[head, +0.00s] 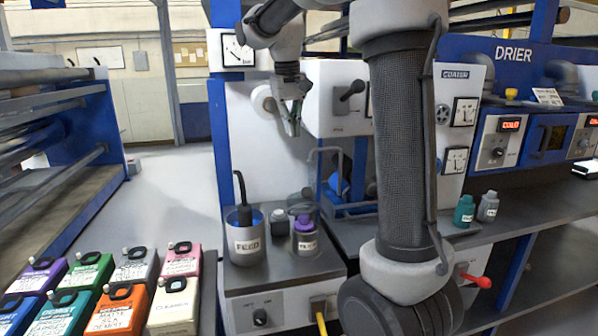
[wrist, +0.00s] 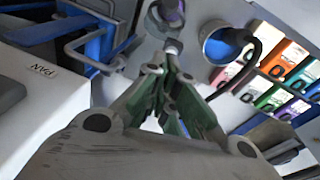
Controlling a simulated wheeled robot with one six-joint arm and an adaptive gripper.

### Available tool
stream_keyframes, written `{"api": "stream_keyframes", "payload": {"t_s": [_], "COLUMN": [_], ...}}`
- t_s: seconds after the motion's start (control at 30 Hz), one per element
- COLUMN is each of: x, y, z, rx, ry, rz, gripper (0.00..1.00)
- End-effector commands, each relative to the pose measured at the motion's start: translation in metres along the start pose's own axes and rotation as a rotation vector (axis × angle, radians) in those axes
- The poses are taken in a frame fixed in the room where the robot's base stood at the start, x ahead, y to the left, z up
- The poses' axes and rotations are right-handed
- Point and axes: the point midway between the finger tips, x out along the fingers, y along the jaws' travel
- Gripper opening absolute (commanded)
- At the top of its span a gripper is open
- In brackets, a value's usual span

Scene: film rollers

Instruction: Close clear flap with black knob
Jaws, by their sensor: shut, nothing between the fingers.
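A white box with a dark part shows at the left of the wrist view (wrist: 75,82). I cannot make out a clear flap for certain in either view; my arm hides part of the machine.
A FEED pot (head: 246,243) with a dark tube and a purple-capped bottle (head: 305,236) stand on the bench below. Colourful canisters (head: 130,268) fill the lower left. Open floor (head: 175,190) lies left of the post.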

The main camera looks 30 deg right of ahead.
Motion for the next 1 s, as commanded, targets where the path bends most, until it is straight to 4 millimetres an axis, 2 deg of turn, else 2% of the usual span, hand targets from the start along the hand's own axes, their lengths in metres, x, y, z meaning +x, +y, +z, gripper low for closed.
{"api": "stream_keyframes", "payload": {"t_s": [0.17, 0.27, 0.67, 0.8, 1.0], "x": [0.007, 0.021, 0.104, 0.117, 0.127], "y": [0.002, 0.002, 0.002, 0.002, 0.002], "z": [0.007, 0.008, 0.010, 0.027, 0.037], "rx": [0.008, 0.008, 0.008, 0.008, 0.008], "ry": [-0.031, -0.032, -0.031, -0.029, -0.027], "rz": [0.007, 0.007, 0.007, 0.006, 0.006], "gripper": [0.00, 0.00, 0.00, 0.00, 0.00]}}
